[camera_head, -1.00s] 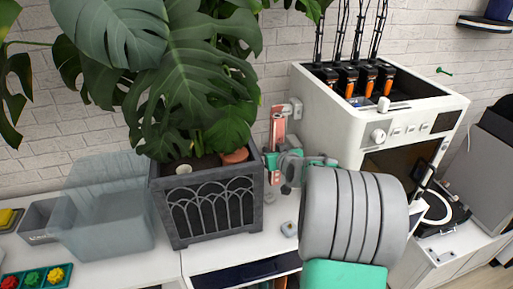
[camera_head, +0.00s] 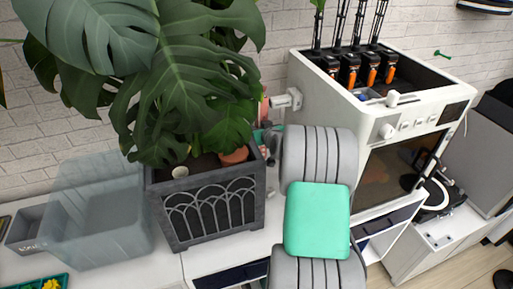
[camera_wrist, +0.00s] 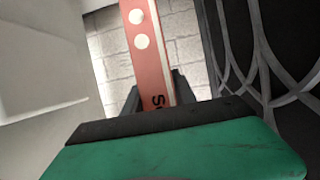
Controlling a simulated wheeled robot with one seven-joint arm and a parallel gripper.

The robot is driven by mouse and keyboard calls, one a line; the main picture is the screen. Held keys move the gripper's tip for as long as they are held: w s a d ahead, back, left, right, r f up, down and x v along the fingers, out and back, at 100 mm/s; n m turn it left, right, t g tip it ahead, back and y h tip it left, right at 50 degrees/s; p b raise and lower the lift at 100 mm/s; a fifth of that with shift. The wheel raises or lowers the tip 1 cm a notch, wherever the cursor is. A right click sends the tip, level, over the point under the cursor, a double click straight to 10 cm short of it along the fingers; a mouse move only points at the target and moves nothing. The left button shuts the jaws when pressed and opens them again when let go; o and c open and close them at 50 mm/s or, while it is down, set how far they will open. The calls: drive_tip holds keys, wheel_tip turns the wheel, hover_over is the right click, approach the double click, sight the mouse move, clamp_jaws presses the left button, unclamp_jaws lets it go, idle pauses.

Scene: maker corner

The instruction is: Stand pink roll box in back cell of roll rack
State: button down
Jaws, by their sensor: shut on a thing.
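The pink roll box (camera_wrist: 152,50) is a tall, narrow salmon-pink box with a pale stripe, white dots and dark lettering in the wrist view. My gripper (camera_wrist: 156,93) is shut on it, with a dark finger on each side of its lower part. In the head view only a sliver of the box (camera_head: 264,109) shows, between the planter and the white machine. My arm and the plant hide most of the gripper there. I cannot make out the roll rack or its back cell in either view.
A dark planter (camera_head: 165,214) with a large leafy plant stands close left of my gripper. A white machine (camera_head: 372,130) stands close on the right. A translucent bin (camera_head: 98,232) and a small grey bin (camera_head: 30,232) stand at the left. A white wall bracket (camera_head: 290,99) is behind.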

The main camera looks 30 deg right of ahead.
wheel_tip(320, 180, down, 9)
drive_tip(key=b, duration=0.3)
drive_tip(key=shift+f, duration=0.1)
drive_tip(key=c, duration=1)
unclamp_jaws()
